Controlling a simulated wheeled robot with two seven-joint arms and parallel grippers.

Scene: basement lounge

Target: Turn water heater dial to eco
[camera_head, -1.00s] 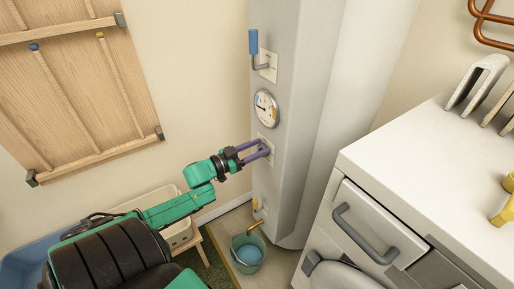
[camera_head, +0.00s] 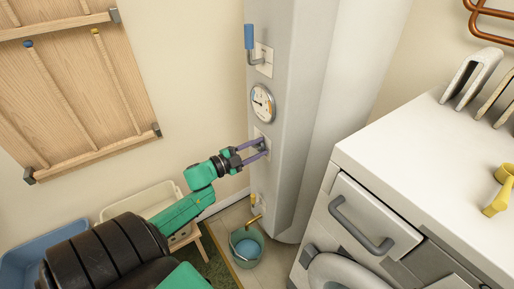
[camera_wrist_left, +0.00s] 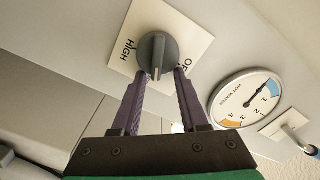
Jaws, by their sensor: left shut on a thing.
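The water heater (camera_head: 305,120) is a tall pale unit in the middle of the head view. Its dial is a round grey knob (camera_wrist_left: 157,52) on a white plate (camera_wrist_left: 195,40). In the wrist view HIGH reads left of the knob and OFF right of it; no eco label shows. The knob's ridge runs roughly up and down in that picture. My left gripper (camera_head: 262,148) has its purple fingers on either side of the knob, shut on it, also in the wrist view (camera_wrist_left: 160,76). The fingers hide most of the dial in the head view. My right gripper is out of view.
A round gauge (camera_head: 262,103) and a blue-handled lever (camera_head: 249,38) sit above the dial. A bucket (camera_head: 246,258) stands below a small brass tap (camera_head: 255,216). A white cabinet (camera_head: 415,150) stands close on the right. A wooden rack (camera_head: 75,85) hangs at left.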

